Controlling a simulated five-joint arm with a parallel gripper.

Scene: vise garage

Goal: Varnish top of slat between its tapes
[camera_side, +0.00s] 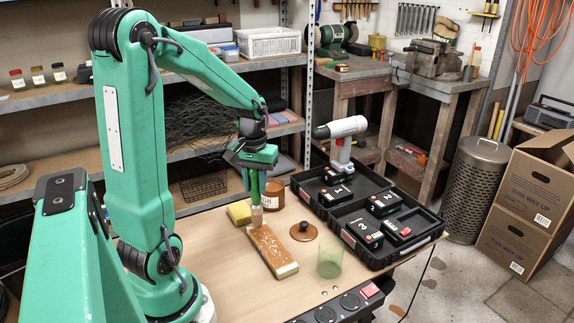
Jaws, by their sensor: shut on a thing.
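The slat (268,247) lies on the table, running from the far left to the near right. Its top is orange-brown with pale flecks. A pale tape band (287,270) crosses its near end; the far end is partly hidden by the brush. My gripper (252,165) is shut on the green handle of a brush (255,190), held upright with its bristles down at the slat's far end. I cannot tell whether the bristles touch the wood. A brown varnish jar (274,195) stands just behind and right of the brush.
A yellow sponge (238,212) lies left of the brush. A round brown lid (302,231) and a green translucent cup (330,257) stand right of the slat. The table's front left is clear.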

